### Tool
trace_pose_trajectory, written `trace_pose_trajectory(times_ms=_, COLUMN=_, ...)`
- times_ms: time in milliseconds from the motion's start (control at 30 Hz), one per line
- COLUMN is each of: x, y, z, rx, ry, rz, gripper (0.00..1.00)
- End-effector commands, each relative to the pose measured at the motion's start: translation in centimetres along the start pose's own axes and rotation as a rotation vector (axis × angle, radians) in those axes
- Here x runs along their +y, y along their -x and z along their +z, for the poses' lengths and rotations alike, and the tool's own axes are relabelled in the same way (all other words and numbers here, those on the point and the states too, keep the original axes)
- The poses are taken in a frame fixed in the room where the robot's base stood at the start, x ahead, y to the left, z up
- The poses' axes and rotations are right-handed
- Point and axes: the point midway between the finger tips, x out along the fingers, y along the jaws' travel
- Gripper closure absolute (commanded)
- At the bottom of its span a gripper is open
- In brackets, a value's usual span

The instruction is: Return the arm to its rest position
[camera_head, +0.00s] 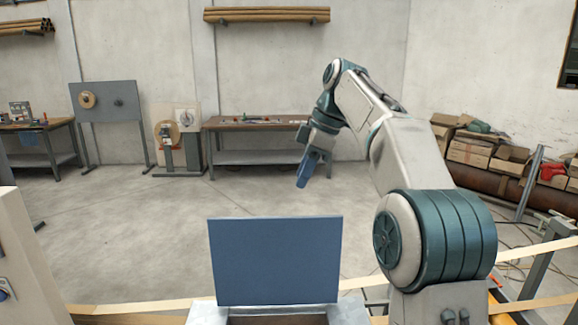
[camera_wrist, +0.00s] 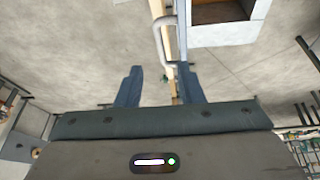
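My gripper (camera_head: 304,178) hangs at the end of my raised, bent arm, right of the middle in the head view. It points down and a little to the left, in the air above open floor. In the wrist view my gripper (camera_wrist: 160,80) shows two blue fingers set apart with nothing between them. The floor and a pale strip show behind the gap. I see no object held.
A blue upright panel (camera_head: 275,262) stands at the front by a pale open-topped box (camera_head: 204,314). A workbench (camera_head: 255,125) stands by the back wall. Cardboard boxes (camera_head: 470,152) are stacked at right.

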Motion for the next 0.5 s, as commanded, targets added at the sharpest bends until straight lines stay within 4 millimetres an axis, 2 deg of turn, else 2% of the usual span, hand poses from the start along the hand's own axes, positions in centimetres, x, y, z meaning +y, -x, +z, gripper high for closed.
trace_pose_trajectory(times_ms=267, x=-5.3, y=-2.0, z=2.3, rx=-0.079, ry=-0.33, rz=0.084, gripper=0.66)
trace_pose_trajectory(times_ms=500, x=-10.7, y=-4.7, z=5.8, rx=-0.123, ry=-0.625, rz=0.183, gripper=0.66)
